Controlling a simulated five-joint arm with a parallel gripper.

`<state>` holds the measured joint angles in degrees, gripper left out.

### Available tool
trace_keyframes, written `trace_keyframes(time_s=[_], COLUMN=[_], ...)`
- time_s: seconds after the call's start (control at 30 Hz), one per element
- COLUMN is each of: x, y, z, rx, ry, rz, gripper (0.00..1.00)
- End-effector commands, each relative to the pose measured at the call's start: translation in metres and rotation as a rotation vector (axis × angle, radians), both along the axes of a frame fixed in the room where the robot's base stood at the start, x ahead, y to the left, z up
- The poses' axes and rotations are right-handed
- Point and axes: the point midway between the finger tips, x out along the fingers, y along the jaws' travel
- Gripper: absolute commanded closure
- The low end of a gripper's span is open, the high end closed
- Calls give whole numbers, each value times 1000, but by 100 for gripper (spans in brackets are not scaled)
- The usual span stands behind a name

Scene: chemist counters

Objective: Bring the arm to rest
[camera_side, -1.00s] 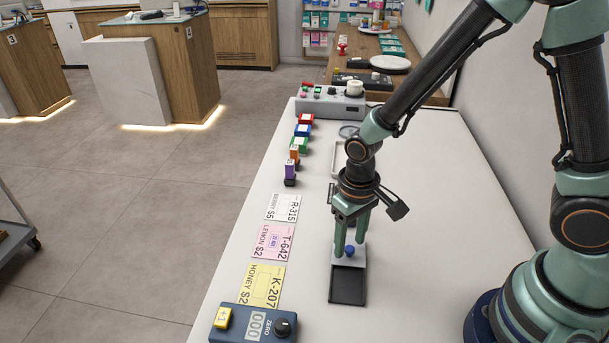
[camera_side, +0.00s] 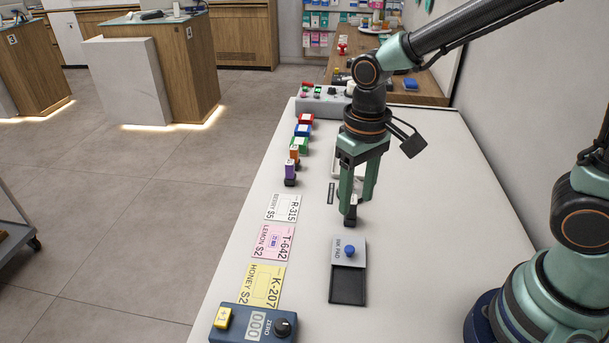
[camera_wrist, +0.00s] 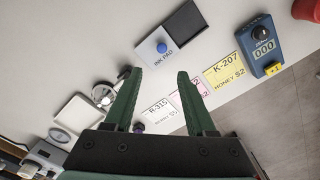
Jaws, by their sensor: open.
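My gripper (camera_side: 357,203) is open and points down above the white counter (camera_side: 430,225) in the side view. Its fingers also show, spread with an empty gap, in the wrist view (camera_wrist: 159,73). The knob also shows in the wrist view (camera_wrist: 162,48).
Several coloured stamps (camera_side: 290,171) stand in a row along the counter's left side. Pink (camera_side: 272,241), yellow (camera_side: 262,286) and white cards (camera_side: 284,207) lie flat below them. A blue counter device (camera_side: 253,323) sits at the front. The counter's right side is clear.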

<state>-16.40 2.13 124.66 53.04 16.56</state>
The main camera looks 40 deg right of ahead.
Motion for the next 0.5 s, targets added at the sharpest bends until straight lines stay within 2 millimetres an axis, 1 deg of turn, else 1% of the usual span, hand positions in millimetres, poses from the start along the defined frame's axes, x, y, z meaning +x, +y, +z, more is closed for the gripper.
trace_keyframes(time_s=[0.1,0.37,0.5], x=[0,0,0], y=[0,0,-6], z=[4,4,12], rx=[0,0,7], ry=[-1,-1,-26], rz=[0,0,-2], gripper=[44,44,44])
